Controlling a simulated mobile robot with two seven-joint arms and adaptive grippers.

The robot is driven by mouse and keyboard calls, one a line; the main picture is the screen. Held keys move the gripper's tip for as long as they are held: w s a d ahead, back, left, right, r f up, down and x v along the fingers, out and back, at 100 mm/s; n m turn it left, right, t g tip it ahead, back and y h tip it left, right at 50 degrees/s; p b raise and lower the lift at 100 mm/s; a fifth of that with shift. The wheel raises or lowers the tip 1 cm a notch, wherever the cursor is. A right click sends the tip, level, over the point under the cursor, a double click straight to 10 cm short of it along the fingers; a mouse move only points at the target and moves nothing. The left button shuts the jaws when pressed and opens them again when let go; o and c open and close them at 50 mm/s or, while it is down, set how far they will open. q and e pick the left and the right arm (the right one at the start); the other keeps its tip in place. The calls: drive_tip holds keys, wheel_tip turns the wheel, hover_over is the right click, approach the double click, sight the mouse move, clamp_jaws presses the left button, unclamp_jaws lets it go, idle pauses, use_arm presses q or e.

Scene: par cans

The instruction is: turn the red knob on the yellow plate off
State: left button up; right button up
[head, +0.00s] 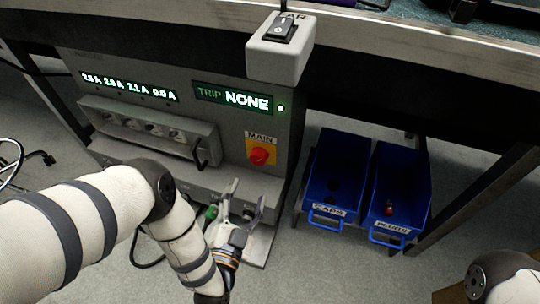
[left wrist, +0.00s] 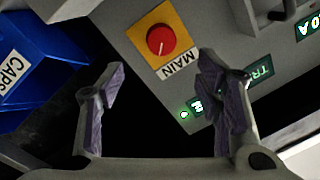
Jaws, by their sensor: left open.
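The red knob (head: 259,156) sits on a yellow plate (head: 249,147) labelled MAIN, on the front of a grey cabinet. In the left wrist view the red knob (left wrist: 161,39) and yellow plate (left wrist: 183,65) appear upside down, beyond the fingertips and between them. My left gripper (head: 237,195) is below the knob in the head view and apart from it. In the left wrist view the left gripper (left wrist: 161,85) is open, with nothing between its fingers. My right gripper is not in view; only part of my right arm shows at the lower right.
The cabinet has a display reading TRIP NONE (head: 234,98) and a row of sockets (head: 150,126). A box with a rocker switch (head: 276,62) is above. Blue bins labelled CAPS (head: 322,213) and PLUGS (head: 384,232) stand to the right. A cable loops beside the sockets.

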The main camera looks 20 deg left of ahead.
sight(258, 161)
use_arm(q)
drive_tip(key=w+b, duration=0.1)
drive_tip(key=w, duration=0.2)
drive_tip(key=w+b, duration=0.1)
drive_tip(key=w, duration=0.3)
drive_tip(key=w+b, duration=0.1)
drive_tip(key=w, duration=0.2)
drive_tip(key=shift+w+a, duration=0.2)
drive_tip(key=shift+a, duration=0.15)
drive_tip(key=shift+w, duration=0.25)
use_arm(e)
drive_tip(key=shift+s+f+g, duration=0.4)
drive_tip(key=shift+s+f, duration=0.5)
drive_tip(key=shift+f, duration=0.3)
use_arm(q)
drive_tip(key=shift+c, duration=0.6)
drive_tip(key=c, duration=1.1)
